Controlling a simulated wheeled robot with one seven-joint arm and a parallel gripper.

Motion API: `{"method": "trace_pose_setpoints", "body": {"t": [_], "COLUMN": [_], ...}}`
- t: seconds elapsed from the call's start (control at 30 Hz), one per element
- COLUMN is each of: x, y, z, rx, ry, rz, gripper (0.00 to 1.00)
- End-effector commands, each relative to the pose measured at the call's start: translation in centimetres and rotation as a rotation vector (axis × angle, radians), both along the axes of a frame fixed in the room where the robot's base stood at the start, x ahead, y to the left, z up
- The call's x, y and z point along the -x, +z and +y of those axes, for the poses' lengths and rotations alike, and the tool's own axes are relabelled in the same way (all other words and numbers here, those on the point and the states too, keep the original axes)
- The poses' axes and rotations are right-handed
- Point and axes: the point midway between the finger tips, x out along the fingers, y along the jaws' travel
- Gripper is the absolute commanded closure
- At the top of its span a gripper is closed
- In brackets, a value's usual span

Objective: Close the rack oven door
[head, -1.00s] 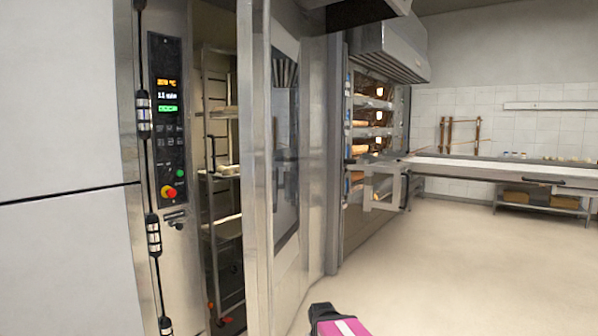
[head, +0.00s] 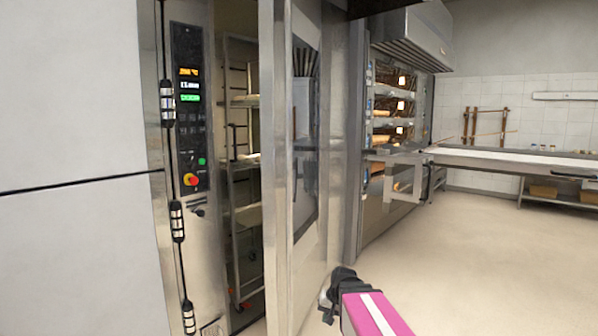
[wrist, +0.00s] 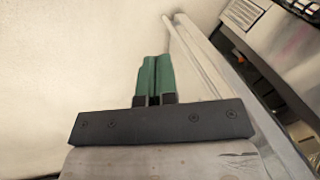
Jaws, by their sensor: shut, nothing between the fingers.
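The rack oven door (head: 277,170) stands ajar in the middle of the head view, its steel edge towards me and a tall window in its face. Through the gap to its left shows the rack (head: 240,165) inside the oven. My arm reaches in at the bottom, to the right of the door's lower part. In the wrist view my gripper (wrist: 155,98) is shut, its green fingers together with nothing between them. A long pale metal edge (wrist: 200,55), probably the door's, runs just right of the fingers. Whether they touch it I cannot tell.
The control panel (head: 189,110) with a red knob is left of the opening. A deck oven (head: 400,110) with lit decks stands behind to the right, a loader table (head: 510,160) beyond it. The floor (head: 480,270) on the right is clear.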

Motion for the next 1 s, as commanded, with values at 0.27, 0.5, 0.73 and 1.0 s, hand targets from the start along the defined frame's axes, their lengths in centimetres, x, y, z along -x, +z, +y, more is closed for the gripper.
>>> {"method": "trace_pose_setpoints", "body": {"t": [0.27, 0.5, 0.73, 1.0], "x": [-10.4, -17.1, -21.1, -22.2], "y": [11.4, 24.0, 36.9, 44.8], "z": [1.1, 0.4, -1.4, -3.0], "rx": [-0.375, -0.709, -1.015, -1.199], "ry": [-0.169, -0.266, -0.312, -0.319], "rz": [-0.161, -0.285, -0.379, -0.422], "gripper": [1.00, 1.00, 1.00, 1.00]}}
